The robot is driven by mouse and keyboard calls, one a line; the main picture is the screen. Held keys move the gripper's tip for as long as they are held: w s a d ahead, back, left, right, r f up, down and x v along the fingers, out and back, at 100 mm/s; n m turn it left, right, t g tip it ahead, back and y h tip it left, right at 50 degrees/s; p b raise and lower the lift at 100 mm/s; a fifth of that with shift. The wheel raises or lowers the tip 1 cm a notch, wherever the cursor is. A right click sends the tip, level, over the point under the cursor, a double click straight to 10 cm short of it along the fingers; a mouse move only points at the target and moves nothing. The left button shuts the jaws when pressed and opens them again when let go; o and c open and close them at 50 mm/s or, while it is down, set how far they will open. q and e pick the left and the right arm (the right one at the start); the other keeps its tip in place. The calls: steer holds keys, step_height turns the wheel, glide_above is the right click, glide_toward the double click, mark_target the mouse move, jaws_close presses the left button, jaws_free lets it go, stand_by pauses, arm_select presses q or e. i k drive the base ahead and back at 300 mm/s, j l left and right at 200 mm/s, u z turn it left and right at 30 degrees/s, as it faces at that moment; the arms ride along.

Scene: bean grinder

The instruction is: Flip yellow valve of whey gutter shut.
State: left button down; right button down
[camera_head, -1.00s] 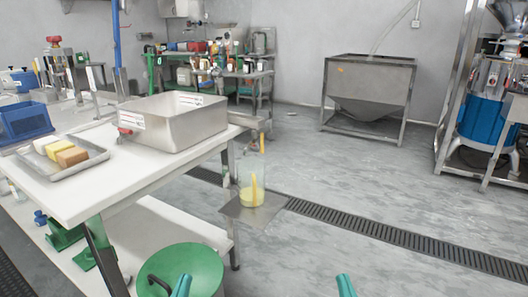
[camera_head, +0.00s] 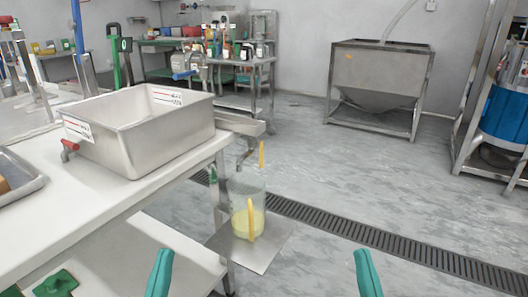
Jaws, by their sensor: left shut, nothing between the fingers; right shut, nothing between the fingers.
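The whey gutter (camera_head: 240,124) is a metal channel at the right end of the white table, beside the steel vat. Its yellow valve handle (camera_head: 262,154) stands upright by the spout under the gutter. Below is a clear container (camera_head: 235,190) with pale yellow liquid and a yellow upright strip on its front. My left gripper (camera_head: 160,272) and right gripper (camera_head: 367,272) show only as teal tips at the bottom edge. Both are shut and empty, well apart from the valve, one on each side of the container.
The steel vat (camera_head: 150,145) with a red tap (camera_head: 69,146) stands on the white table (camera_head: 110,205). The container stands on a metal plate (camera_head: 265,255). A floor drain (camera_head: 370,236) runs to the right. A steel hopper (camera_head: 380,75) stands behind.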

mark_target(261, 143)
steer(key=l+z, duration=0.3)
steer(key=i+l+z, duration=0.25)
steer(key=l+z, duration=0.3)
steer(key=i+j, duration=0.1)
steer(key=j, duration=0.5)
